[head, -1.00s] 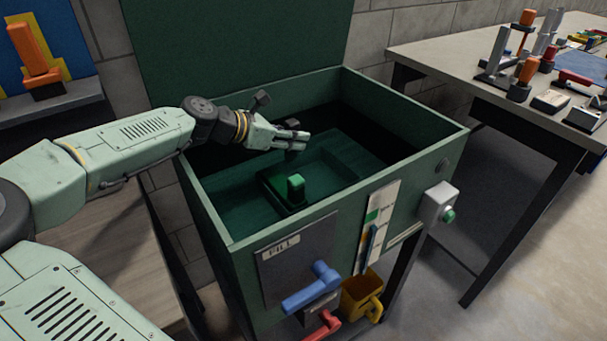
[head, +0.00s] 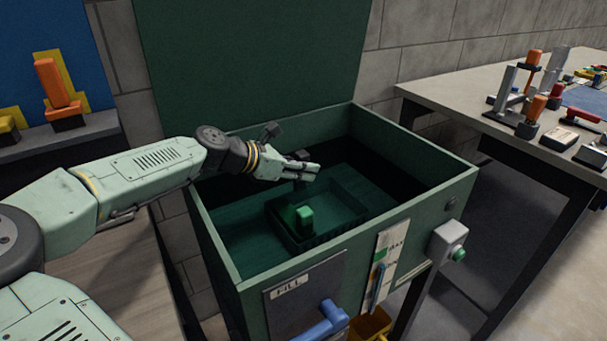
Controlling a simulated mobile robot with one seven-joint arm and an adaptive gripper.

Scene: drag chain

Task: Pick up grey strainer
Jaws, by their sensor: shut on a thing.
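My gripper (head: 303,171) reaches from the left over the inside of an open green tank (head: 418,208). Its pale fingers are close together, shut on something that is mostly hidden. A small dark piece (head: 300,156) shows at the fingers, but I cannot tell whether it is part of the gripper or of a held thing. I cannot make out a grey strainer clearly. Below the fingers, a dark green basket (head: 285,232) with a bright green upright handle (head: 304,217) sits on the tank floor, apart from my gripper.
The tank's raised lid (head: 255,60) stands behind. Its front carries a FILL panel (head: 290,290), a blue handle (head: 325,325) and a green button (head: 459,254). A worktable (head: 440,100) with several tools stands right. A shelf (head: 70,135) with an orange-handled tool (head: 57,85) is left.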

